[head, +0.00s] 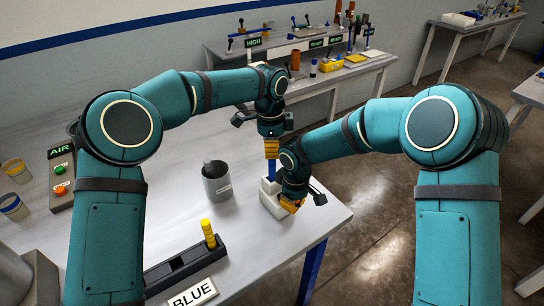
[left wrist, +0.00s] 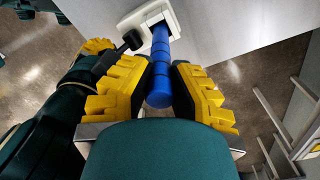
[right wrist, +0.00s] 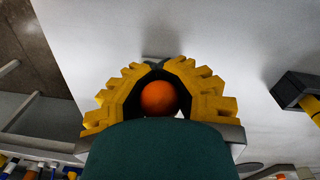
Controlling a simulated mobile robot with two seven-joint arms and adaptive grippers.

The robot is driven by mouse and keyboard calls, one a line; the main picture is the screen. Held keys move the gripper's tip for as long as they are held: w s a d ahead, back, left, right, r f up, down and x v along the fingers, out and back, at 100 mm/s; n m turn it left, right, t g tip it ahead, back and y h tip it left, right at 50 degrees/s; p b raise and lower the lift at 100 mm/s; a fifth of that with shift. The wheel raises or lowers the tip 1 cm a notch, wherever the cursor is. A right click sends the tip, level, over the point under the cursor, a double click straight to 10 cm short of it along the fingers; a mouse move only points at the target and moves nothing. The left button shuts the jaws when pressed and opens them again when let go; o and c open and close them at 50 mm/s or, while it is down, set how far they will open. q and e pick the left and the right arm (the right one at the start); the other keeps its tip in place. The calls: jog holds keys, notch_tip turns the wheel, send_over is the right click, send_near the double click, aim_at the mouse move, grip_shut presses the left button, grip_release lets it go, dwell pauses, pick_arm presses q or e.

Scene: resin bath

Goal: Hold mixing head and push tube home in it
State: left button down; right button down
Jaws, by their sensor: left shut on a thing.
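The white mixing head (head: 270,203) stands near the right edge of my table. A blue tube (head: 270,171) stands upright above it, its lower end at the mixing head. My left gripper (head: 271,148) is shut on the upper part of the tube. In the left wrist view the blue tube (left wrist: 160,55) runs into the opening of the white mixing head (left wrist: 133,20); its seated depth is hidden. My right gripper (head: 291,206) is low beside the mixing head. In the right wrist view its fingers close around an orange knob (right wrist: 158,98); whether that belongs to the mixing head is hidden.
A grey cup (head: 217,185) stands left of the mixing head. A black rack (head: 172,272) with a yellow tube (head: 208,232) and a BLUE label (head: 192,293) lies in front. The AIR box (head: 61,182) and jars are at far left. A bench (head: 330,75) stands behind.

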pick_arm(q)
jog(key=shift+f, duration=1.5)
jog(key=shift+f, duration=0.2)
jog(key=c, duration=1)
grip_release()
jog(key=shift+r, duration=0.15)
jog(key=r, duration=1.2)
jog(key=shift+a, duration=0.2)
pick_arm(e)
jog(key=c, duration=1)
grip_release()
jog(key=shift+c, duration=0.2)
